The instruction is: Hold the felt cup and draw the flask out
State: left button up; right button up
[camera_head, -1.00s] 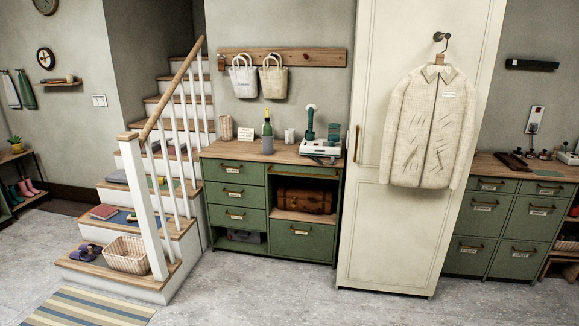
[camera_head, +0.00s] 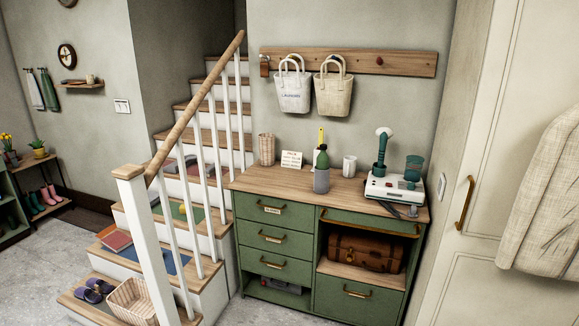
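The flask is a green bottle (camera_head: 322,158) with a dark cap, standing upright on the wooden top of the green cabinet. Its lower part sits inside a grey felt cup (camera_head: 321,181), so its base is hidden. Something yellow and white shows just behind the flask's neck.
On the cabinet top (camera_head: 276,182) are a small sign (camera_head: 291,160), a woven cup (camera_head: 267,149), a white mug (camera_head: 349,165) and a white device (camera_head: 394,188) with green parts. A stair railing (camera_head: 190,122) stands left, a cream door (camera_head: 475,200) right. Floor shows at lower left.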

aim_at(323, 159)
jog(key=i+j+z, duration=0.1)
jog(key=i, duration=1.7)
